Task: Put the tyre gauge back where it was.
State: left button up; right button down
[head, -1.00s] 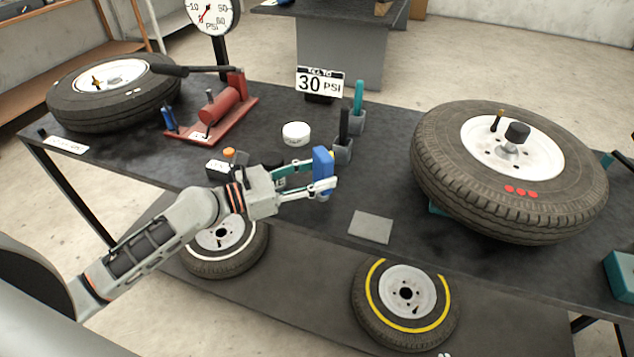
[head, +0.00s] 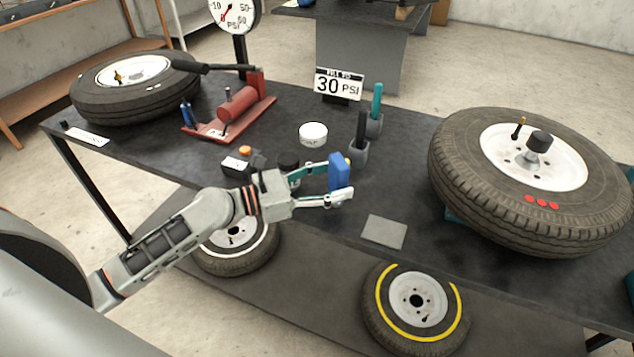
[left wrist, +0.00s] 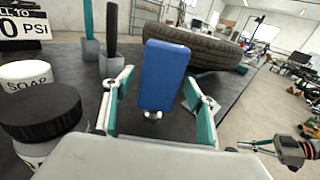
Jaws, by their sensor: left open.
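A blue block-shaped thing (head: 340,172), which looks like the tyre gauge, is between the fingers of my left gripper (head: 338,184), over the dark table (head: 290,215). In the left wrist view the blue thing (left wrist: 164,75) is upright, with a small pale stem below it. The left fingers (left wrist: 160,108) are apart on either side of it, with gaps showing. I cannot tell whether its lower end touches the table. My right gripper (left wrist: 265,147) shows small at the right edge of the left wrist view; its fingers are too small to read.
A grey square mat (head: 384,231) lies near the front edge. Holders with a black handle (head: 361,130) and a teal handle (head: 376,100) stand behind the gripper. A white soap tub (head: 313,134) and a black-lidded jar (left wrist: 42,112) are close by. A large tyre (head: 450,185) lies right.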

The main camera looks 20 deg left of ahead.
pick_arm(q)
jog(key=b+v, duration=0.2)
jog(key=v, duration=0.9)
jog(key=shift+f+b, duration=0.1)
jog(key=shift+b, duration=0.3)
jog(key=shift+s+a, duration=0.4)
